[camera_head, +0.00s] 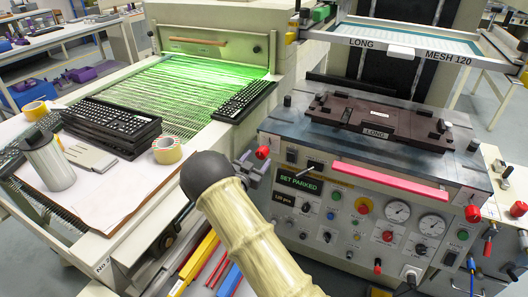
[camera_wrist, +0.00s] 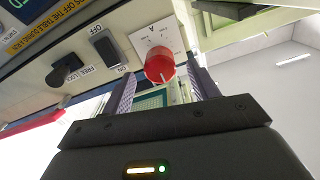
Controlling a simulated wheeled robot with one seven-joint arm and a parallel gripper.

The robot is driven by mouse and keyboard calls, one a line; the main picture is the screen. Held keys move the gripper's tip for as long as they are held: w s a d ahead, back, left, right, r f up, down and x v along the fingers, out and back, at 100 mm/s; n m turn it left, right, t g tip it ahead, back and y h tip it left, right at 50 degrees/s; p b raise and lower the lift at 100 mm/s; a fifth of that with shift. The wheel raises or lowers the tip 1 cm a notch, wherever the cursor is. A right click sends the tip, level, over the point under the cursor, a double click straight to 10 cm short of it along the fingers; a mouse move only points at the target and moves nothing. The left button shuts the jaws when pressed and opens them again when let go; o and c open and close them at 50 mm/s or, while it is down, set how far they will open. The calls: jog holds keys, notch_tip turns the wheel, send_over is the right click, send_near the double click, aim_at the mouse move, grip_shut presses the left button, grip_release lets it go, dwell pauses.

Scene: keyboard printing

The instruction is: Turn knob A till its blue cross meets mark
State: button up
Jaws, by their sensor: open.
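Knob A (camera_wrist: 159,66) is a red round knob on a white plate marked "A" in the wrist view. A white line shows on its near face; I cannot make out a blue cross or the mark. In the head view the red knob (camera_head: 263,152) sits at the left end of the printer's front panel. My gripper (camera_wrist: 163,73) is open, with one finger on each side of the knob in the picture; I cannot tell whether they touch it. In the head view my gripper (camera_head: 248,168) is beside the knob, partly hidden by my arm.
An ON/OFF switch (camera_wrist: 106,49) and a black FREE/LOCK knob (camera_wrist: 64,70) are left of the knob in the wrist view. A pink bar (camera_head: 390,182) crosses the panel front.

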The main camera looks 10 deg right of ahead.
aim_at(264, 151)
jog(key=x, duration=0.6)
jog(key=c, duration=1)
jog(key=shift+n, duration=0.4)
jog(key=n+p, duration=0.1)
jog(key=n, duration=0.3)
jog(key=shift+p, duration=0.35)
jog(key=n+p, duration=0.1)
jog(key=n, duration=0.4)
